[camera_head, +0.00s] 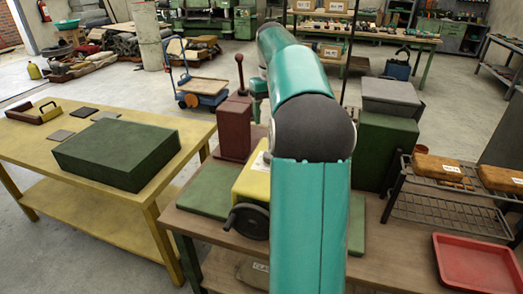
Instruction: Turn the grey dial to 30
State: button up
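A dark grey round wheel (248,222) with a small crank knob sits on the front of a yellow machine housing (252,188) on the brown bench. It is the only dial-like part I can make out, and I cannot read any numbers on it. My teal arm crosses the middle of the view and covers the right side of the yellow housing.
A yellow table (40,150) with a dark green block (118,152) stands at left. A maroon block (234,127) and a green cabinet (386,150) flank my arm. A wire rack (447,210) and red tray (478,265) are at right.

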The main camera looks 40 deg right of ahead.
notch_tip(320, 180, down, 13)
jog(key=shift+f, duration=0.2)
dwell(0.3)
jog(key=c, duration=1)
jog(key=shift+m, duration=0.4)
jog(key=m, duration=0.5)
jog(key=shift+s, duration=0.1)
jog(key=m, duration=0.6)
jog(key=shift+d+r, duration=0.1)
jog(key=shift+d, duration=0.05)
jog(key=shift+s, duration=0.1)
